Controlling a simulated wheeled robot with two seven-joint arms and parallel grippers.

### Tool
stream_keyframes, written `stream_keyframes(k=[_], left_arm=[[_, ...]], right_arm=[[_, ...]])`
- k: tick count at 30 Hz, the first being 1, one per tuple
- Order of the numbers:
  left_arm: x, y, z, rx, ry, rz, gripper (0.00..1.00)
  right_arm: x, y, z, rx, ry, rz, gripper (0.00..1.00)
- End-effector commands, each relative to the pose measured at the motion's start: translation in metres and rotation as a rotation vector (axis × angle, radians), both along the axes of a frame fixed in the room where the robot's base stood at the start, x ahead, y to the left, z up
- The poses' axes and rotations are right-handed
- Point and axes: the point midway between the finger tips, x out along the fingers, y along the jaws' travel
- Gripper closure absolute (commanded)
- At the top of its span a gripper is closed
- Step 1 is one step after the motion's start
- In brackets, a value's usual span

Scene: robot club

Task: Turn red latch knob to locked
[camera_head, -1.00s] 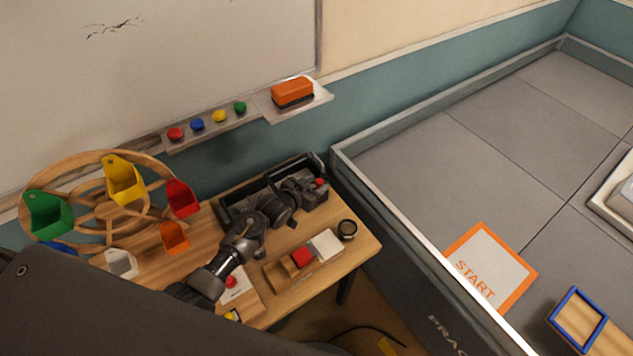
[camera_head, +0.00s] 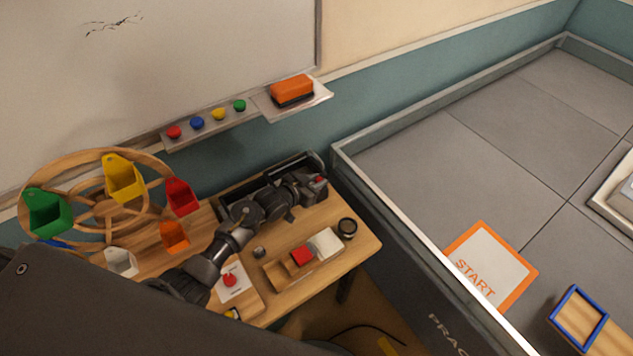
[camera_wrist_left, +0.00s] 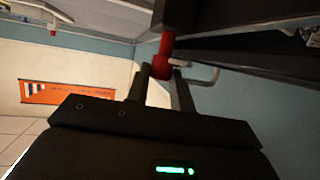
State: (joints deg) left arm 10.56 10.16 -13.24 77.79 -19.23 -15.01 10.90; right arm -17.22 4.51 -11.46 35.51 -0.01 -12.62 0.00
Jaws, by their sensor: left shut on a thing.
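The red latch knob (camera_wrist_left: 163,62) shows in the left wrist view, with a red stem running up to a dark edge above it. It sits between the two fingers of my left gripper (camera_wrist_left: 163,82), which is shut on it. In the head view my left gripper (camera_head: 316,186) is at the right end of the black case (camera_head: 225,207) at the back of the table. I cannot read the latch's setting. My right gripper is not in view.
On the table are a tray (camera_head: 270,272) with a red block and a white block, a dark round cup (camera_head: 347,228), and a white card with a red button (camera_head: 229,281). A wooden wheel with coloured bins (camera_head: 108,208) stands left. A grey arena wall (camera_head: 375,210) runs right.

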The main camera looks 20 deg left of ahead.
Motion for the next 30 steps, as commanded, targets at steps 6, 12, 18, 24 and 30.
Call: stream_keyframes(k=[6, 12, 18, 24, 30], left_arm=[[0.004, 0.003, -0.002, 0.003, -0.004, -0.205, 1.00], [0.002, 0.003, 0.000, -0.001, 0.000, -0.275, 1.00], [0.002, 0.003, 0.001, -0.001, 0.001, -0.275, 1.00], [0.002, 0.003, 0.001, -0.001, 0.000, -0.275, 0.56], [0.002, 0.003, 0.001, -0.001, 0.001, -0.274, 0.55]], right_arm=[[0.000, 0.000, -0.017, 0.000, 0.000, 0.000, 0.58], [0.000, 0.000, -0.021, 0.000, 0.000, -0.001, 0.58], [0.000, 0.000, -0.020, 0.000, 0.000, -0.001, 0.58], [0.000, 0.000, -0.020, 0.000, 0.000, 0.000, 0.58], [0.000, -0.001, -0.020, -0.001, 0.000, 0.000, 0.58]])
